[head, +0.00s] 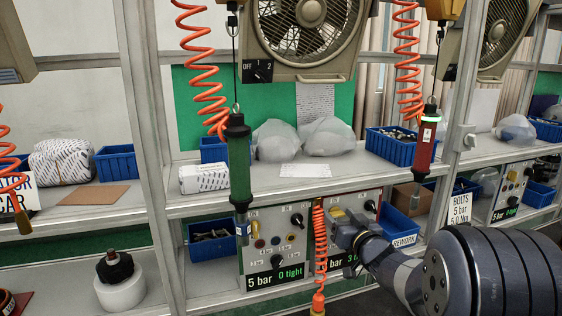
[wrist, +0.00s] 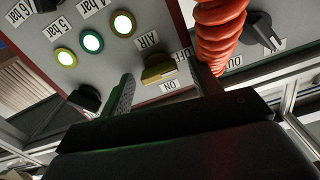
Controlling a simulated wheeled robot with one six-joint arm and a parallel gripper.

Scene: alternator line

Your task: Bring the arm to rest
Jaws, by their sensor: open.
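My arm (head: 410,280) reaches in from the lower right of the head view. My gripper (head: 345,228) is in front of the right control panel, below the shelf. In the wrist view my gripper (wrist: 164,72) is open, with one finger on each side of a yellow handle (wrist: 158,74) on the panel. The handle is marked AIR, with OFF and ON labels beside it. I cannot tell whether the fingers touch it. Nothing is held.
A red coiled hose (head: 319,250) hangs just left of my gripper; in the wrist view it (wrist: 222,35) is close to the right finger. A green driver (head: 238,160) and a red driver (head: 425,145) hang from cords. A blue bin (head: 397,228) stands right of the panel.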

